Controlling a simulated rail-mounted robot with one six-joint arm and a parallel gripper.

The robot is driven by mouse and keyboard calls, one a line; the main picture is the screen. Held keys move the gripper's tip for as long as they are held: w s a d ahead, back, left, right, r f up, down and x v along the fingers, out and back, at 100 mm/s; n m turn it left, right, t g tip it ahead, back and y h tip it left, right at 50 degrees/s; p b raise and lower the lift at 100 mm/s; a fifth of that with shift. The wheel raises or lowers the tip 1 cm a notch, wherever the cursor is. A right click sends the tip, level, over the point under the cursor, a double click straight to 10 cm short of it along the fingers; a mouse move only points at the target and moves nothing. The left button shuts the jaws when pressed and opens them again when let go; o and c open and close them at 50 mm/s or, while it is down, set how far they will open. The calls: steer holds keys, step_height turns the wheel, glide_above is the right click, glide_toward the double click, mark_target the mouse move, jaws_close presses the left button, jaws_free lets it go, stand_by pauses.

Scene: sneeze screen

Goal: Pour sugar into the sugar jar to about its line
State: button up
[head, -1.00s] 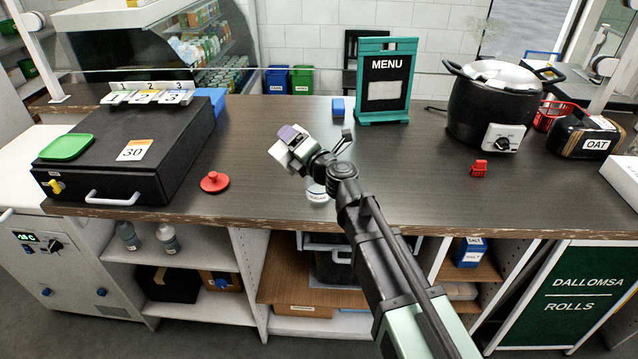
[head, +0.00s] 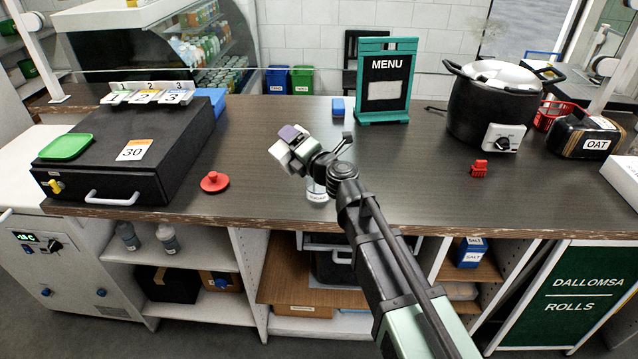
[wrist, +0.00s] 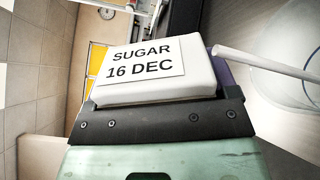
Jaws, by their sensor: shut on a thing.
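My gripper (head: 292,150) is shut on a white sugar container (head: 280,153) with a purple part, held tilted above the counter. In the wrist view the container (wrist: 155,72) has a label reading SUGAR 16 DEC. A thin white streak (wrist: 265,65) runs from its edge toward the right, and looks like pouring sugar. The clear sugar jar (head: 317,192), with a small white label, stands on the counter just below and right of the container, partly hidden by my arm. Its clear curved wall (wrist: 295,50) also shows in the wrist view.
A red knobbed lid (head: 214,182) lies left of the jar, beside a black case (head: 130,165). A black pot (head: 490,110) and a red item (head: 479,169) stand right. The counter (head: 430,170) between is clear.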

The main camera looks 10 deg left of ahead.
steer(key=shift+w+d+f+m+b, duration=0.1)
steer(key=shift+f+m+b, duration=0.25)
steer(key=shift+m, duration=0.4)
steer(key=shift+w+d+f+m+b, duration=0.1)
steer(key=shift+f+m+b, duration=0.2)
steer(key=shift+m, duration=0.45)
stand_by(6.5)
